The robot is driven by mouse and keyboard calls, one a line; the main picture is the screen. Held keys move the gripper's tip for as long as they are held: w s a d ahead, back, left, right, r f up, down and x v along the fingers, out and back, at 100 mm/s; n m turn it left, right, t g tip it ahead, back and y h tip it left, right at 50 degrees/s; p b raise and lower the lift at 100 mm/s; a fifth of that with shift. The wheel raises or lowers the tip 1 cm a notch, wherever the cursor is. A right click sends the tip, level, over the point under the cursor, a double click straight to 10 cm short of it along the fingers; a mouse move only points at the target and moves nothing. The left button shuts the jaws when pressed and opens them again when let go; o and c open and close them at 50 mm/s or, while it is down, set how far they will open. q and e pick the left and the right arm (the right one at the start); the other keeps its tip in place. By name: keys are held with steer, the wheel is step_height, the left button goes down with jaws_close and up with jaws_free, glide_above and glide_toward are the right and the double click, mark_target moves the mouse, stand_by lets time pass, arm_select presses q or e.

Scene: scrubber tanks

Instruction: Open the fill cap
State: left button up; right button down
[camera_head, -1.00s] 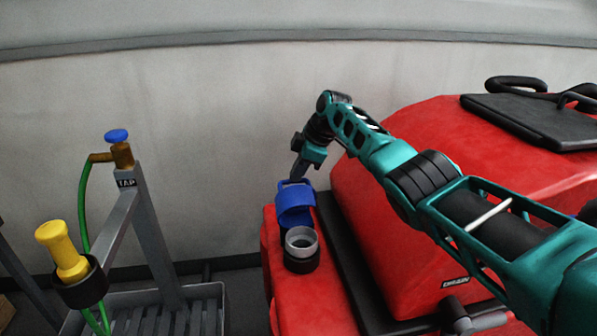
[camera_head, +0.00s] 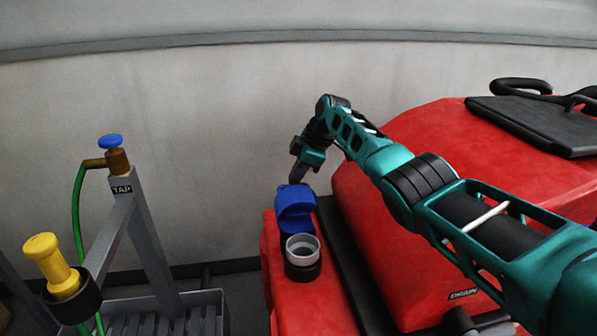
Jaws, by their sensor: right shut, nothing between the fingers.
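The blue fill cap (camera_head: 295,207) is swung up on the far side of the filler neck (camera_head: 302,250). The neck's grey round mouth is uncovered and faces up, with a black collar below. Both are on the red scrubber body (camera_head: 300,305). My right gripper (camera_head: 295,181) is shut and empty. Its fingertips are at the upper edge of the raised cap; I cannot tell whether they touch it. My left gripper is not in view.
A grey stand with a tap (camera_head: 115,160) and green hose is at the left, with a yellow nozzle (camera_head: 52,262) in a black holder. The red tank housing (camera_head: 440,150) rises at the right. A pale wall is behind.

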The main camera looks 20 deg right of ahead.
steer(key=p+v, duration=0.1)
steer(key=v, duration=1.1)
steer(key=shift+s+d+r, duration=0.15)
steer(key=shift+r, duration=0.2)
